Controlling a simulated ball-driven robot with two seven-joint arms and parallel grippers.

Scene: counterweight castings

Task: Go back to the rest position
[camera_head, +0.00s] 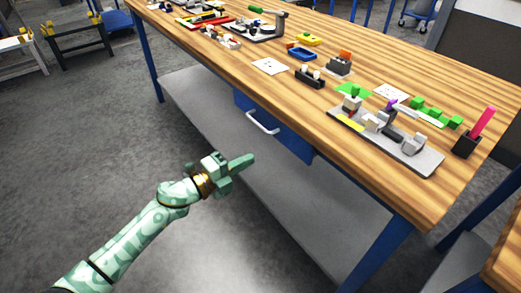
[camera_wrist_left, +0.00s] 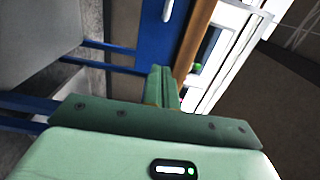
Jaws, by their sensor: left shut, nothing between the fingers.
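My left gripper (camera_head: 244,164) is in front of the workbench, below the level of its top and apart from it, at the middle of the head view. It is shut, with nothing between its fingers. In the left wrist view its shut fingers (camera_wrist_left: 161,86) point toward the bench's blue drawer (camera_wrist_left: 157,30) and wooden edge. My left arm comes in from the lower left. My right gripper does not show in either view.
The wooden workbench (camera_head: 300,98) carries a grey tray of castings (camera_head: 425,158), green blocks (camera_head: 433,112), a black cup with a pink stick (camera_head: 468,144) and a blue tray (camera_head: 301,54). A drawer handle (camera_head: 262,122) sticks out below. Open floor (camera_head: 85,150) lies left.

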